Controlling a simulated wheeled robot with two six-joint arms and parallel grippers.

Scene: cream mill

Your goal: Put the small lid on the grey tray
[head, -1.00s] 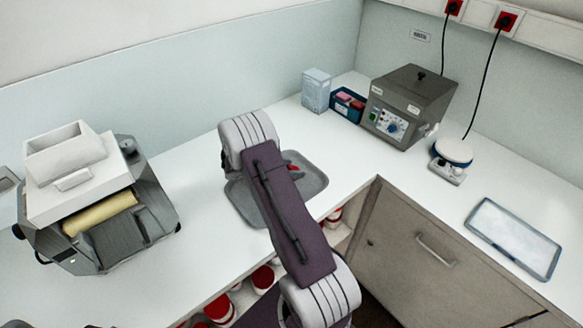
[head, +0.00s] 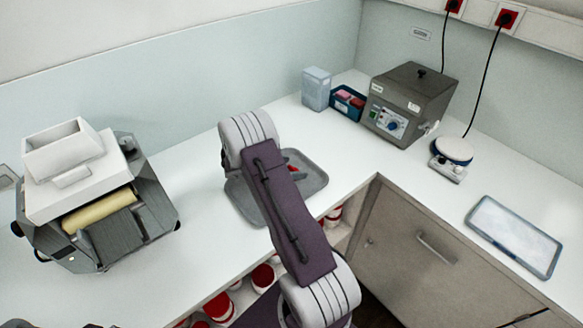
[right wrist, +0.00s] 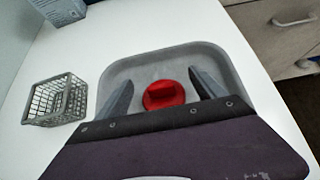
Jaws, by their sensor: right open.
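The small red lid (right wrist: 164,95) lies on the grey tray (right wrist: 160,58), near its middle, in the right wrist view. My right gripper (right wrist: 161,75) is open above the tray, with one finger on each side of the lid and a gap to each. In the head view my right arm hides much of the grey tray (head: 313,175), and only a bit of the red lid (head: 293,168) shows beside the arm.
A grey wire basket (right wrist: 57,100) stands left of the tray in the wrist view. A slicer-like machine (head: 95,200) stands at left. A blue bin (head: 347,103), a grey control box (head: 408,105) and a round-topped scale (head: 452,155) stand behind.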

